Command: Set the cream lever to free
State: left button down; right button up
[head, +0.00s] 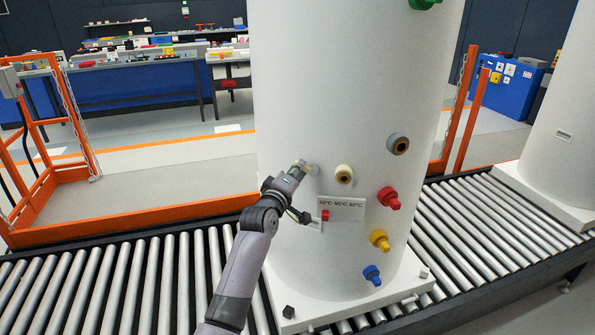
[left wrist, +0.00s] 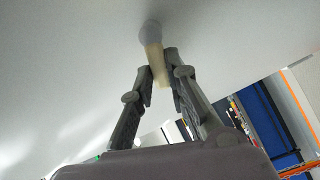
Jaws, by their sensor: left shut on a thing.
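The cream lever (head: 303,164) sticks out from a grey round hub (head: 313,169) on the left side of the white tank (head: 350,90). My left gripper (head: 296,172) is at the lever, reaching in from the left. In the left wrist view the lever (left wrist: 155,58) runs down from the hub (left wrist: 150,30) to between the fingers of my left gripper (left wrist: 160,76), which is shut on it. The lever's lower end shows between the fingers. Any marks for its positions cannot be made out. My right gripper is not in view.
A cream-ringed port (head: 344,174) sits just right of the lever. A temperature plate (head: 345,209) with a red slider (head: 325,215) is below. Red (head: 389,198), yellow (head: 380,240) and blue (head: 372,275) fittings stick out at right. The tank stands on a roller conveyor (head: 130,290).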

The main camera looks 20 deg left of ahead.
pick_arm(q)
jog(key=m, duration=0.1)
jog(key=m+p, duration=0.1)
jog(key=r+m, duration=0.1)
jog(key=shift+d, duration=0.25)
jog(key=m, duration=0.1)
jog(key=m+p, duration=0.1)
jog(key=d+m, duration=0.1)
jog(key=m, duration=0.1)
jog(key=shift+r, duration=0.4)
jog(key=m, duration=0.1)
jog(key=d+m, duration=0.1)
jog(key=m, duration=0.1)
jog(key=shift+r+p, duration=0.2)
jog(key=shift+p, duration=0.2)
jog(key=shift+s+d+m, duration=0.1)
jog(key=shift+d+m, duration=0.1)
jog(key=shift+m, duration=0.55)
jog(key=shift+d+m, duration=0.2)
jog(key=shift+m, duration=0.55)
jog(key=c, duration=1.6)
grip_release()
jog(key=shift+o, duration=0.2)
jog(key=shift+r, duration=0.1)
